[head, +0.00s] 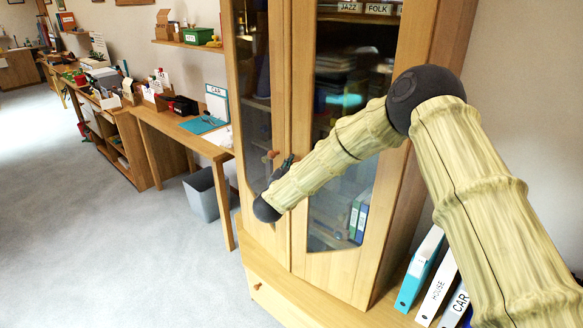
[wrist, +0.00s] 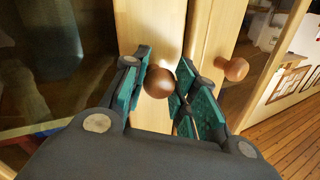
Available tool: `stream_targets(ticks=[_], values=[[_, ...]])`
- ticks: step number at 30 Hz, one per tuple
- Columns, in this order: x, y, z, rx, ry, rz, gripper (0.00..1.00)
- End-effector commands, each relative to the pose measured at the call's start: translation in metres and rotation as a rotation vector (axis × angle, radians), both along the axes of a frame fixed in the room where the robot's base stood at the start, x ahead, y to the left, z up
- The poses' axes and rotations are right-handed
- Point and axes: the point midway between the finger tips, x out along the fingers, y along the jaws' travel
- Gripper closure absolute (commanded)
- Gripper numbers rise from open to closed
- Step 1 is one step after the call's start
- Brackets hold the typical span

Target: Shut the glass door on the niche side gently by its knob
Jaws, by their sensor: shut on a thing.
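The tall wooden cabinet has two glass doors, a right one (head: 373,190) and a left one (head: 245,60). My gripper (head: 286,164) is at the knob height near where the doors meet. The doors look nearly flush; I cannot tell whether a small gap remains. My forearm hides part of the right door.
A drawer (head: 262,292) with a small knob is below the doors. Binders (head: 437,290) stand at the right of the cabinet. A desk (head: 190,132) and a grey bin (head: 205,192) are to the left. The carpet (head: 110,250) in front is clear.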

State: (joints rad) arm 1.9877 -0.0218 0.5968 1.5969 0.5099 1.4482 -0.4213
Motion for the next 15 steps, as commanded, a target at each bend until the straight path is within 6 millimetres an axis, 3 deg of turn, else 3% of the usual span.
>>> stream_targets(ticks=[1, 5, 15], values=[[0.0061, -0.0057, 0.0077, 0.0, -0.013, -0.007, 0.7], [0.0064, -0.0065, 0.0084, 0.0, -0.014, -0.009, 0.49], [0.0048, -0.0041, 0.0072, 0.0, -0.012, -0.006, 0.49]])
